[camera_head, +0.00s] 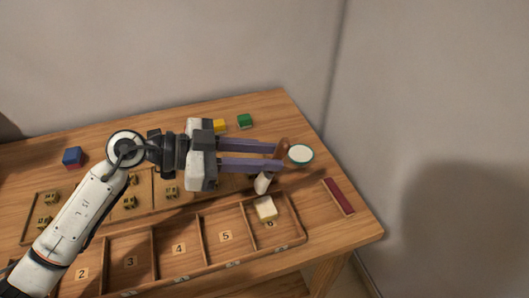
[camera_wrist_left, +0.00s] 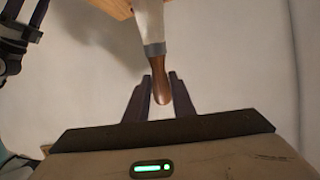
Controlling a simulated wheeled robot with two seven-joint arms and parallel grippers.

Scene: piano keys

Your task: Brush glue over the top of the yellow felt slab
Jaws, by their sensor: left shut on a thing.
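My left gripper (camera_head: 279,157) is shut on the brush (camera_head: 263,184), gripping its brown handle. The brush's pale head points down, just above and left of a cream block in the tray; I cannot tell whether they touch. In the left wrist view my left gripper (camera_wrist_left: 160,80) has the brown handle between its fingers, and the brush (camera_wrist_left: 152,48) shows a grey collar and pale head. A yellow block (camera_head: 220,126), likely the yellow felt slab, lies at the back, partly hidden by my gripper.
A round teal-rimmed pot (camera_head: 300,154) with white contents stands right of the gripper. The cream block (camera_head: 265,208) sits in compartment 6 of the numbered wooden tray (camera_head: 203,234). A green block (camera_head: 245,121), a blue-and-red block (camera_head: 72,157) and a dark red strip (camera_head: 340,196) lie around.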

